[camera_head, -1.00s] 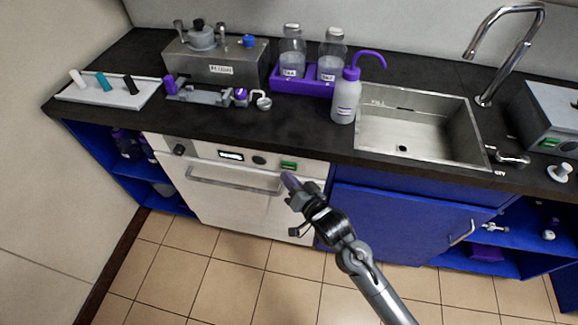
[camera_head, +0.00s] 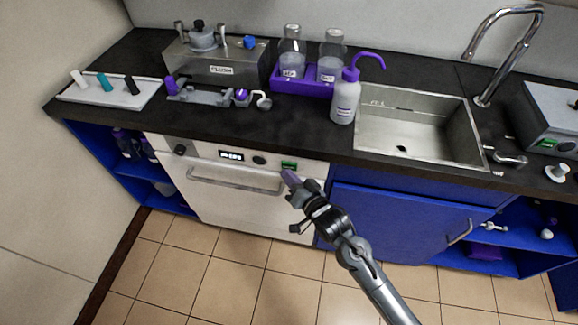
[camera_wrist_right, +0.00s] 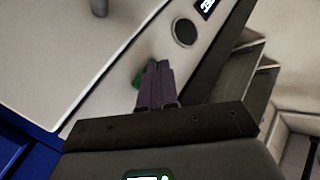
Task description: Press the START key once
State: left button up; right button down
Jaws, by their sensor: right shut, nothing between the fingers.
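The green key (camera_head: 289,165), which I take to be the START key, sits on the front panel of the white oven-like appliance (camera_head: 235,195), right of a dark knob (camera_head: 260,160). Its lettering is too small to read. In the right wrist view the purple fingers (camera_wrist_right: 157,85) lie together and hide most of the green key (camera_wrist_right: 138,80). I cannot tell whether the tips touch it. My left gripper is not in view.
A handle bar (camera_head: 235,180) runs across the appliance front below the panel, and a small lit display (camera_head: 232,156) is left of the knob. The dark counter (camera_head: 200,120) above holds bottles in a purple rack (camera_head: 300,88). A grey device (camera_head: 550,115) stands far right.

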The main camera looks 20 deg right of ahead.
jog(key=shift+w+d, duration=0.15)
jog(key=shift+w+d+p, duration=0.15)
jog(key=shift+w+p, duration=0.05)
jog(key=shift+p, duration=0.1)
dwell(0.4)
dwell(0.3)
jog(key=shift+s, duration=0.1)
jog(key=shift+s+a+p, duration=0.5)
jog(key=shift+s+p, duration=0.1)
jog(key=shift+p, duration=0.05)
jog(key=shift+r, duration=0.1)
